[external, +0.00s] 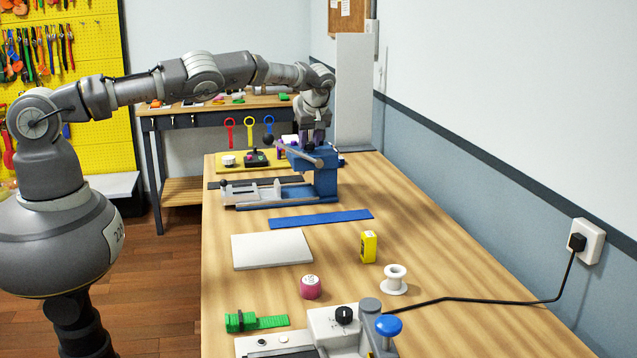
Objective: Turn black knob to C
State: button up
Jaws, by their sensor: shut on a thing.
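My gripper (317,137) points down at the far end of the workbench, at the top of the blue strapping device (324,182). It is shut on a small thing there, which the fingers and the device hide. I cannot tell whether that thing is a black knob. A black knob with a light pointer mark (344,315) shows on top of the white and grey device (322,325) at the near edge, far from my gripper. Its letters are too small to read.
Between the devices lie a blue strap (320,219), a white pad (271,251), a yellow box (369,247), a pink roll (310,287), a white spool (394,280) and a green strap (262,321). A black cable (480,298) crosses the right side. A yellow board (236,167) lies left of my gripper.

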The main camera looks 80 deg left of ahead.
jog(key=o, duration=1)
jog(key=shift+o, duration=0.2)
jog(key=p+v, duration=0.1)
jog(key=v, duration=0.6)
jog(key=shift+r, duration=0.4)
jog(key=shift+d+r, duration=0.1)
jog(key=shift+d, duration=0.05)
